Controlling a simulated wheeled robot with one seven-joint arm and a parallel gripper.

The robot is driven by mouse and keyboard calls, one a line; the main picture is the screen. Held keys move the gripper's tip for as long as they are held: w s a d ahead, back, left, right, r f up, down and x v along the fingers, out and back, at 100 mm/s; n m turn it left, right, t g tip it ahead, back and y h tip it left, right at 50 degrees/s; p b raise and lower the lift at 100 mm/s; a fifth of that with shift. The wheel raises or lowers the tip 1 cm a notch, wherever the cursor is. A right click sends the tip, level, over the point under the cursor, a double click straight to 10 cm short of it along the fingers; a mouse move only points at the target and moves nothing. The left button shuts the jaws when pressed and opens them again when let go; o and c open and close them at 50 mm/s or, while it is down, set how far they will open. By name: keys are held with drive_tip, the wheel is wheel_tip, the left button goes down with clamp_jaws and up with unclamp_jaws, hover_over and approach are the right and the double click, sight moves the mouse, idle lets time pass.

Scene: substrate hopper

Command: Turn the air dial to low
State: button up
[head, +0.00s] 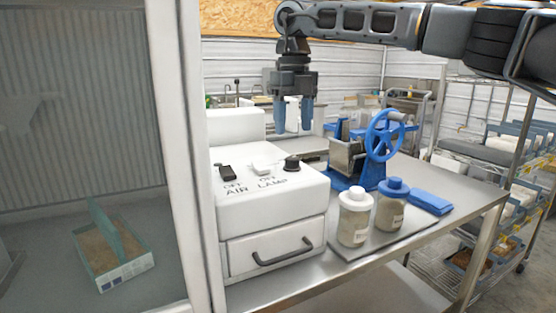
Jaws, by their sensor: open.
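A white box-shaped unit (275,205) stands on the metal table, with controls on its sloped top. A black switch (227,173) sits above the printed words OFF and AIR. A pale switch (261,168) sits above OFF and LAMP. A round black dial (291,163) is to their right; I cannot read a label or setting for it. My gripper (293,129) points down with its two blue fingers apart and nothing between them. In the picture it is above the round dial and clear of it; its exact depth is hard to tell.
A hopper with a blue handwheel (384,135) stands right of the unit. Two jars, white-lidded (354,218) and blue-lidded (391,206), stand on a tray in front of it. A blue folded item (430,202) lies to the right. A white post (193,150) is at left.

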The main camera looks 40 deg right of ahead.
sight(292, 158)
drive_tip(key=shift+a+f, duration=0.1)
drive_tip(key=shift+f, duration=3.85)
drive_tip(key=c, duration=1)
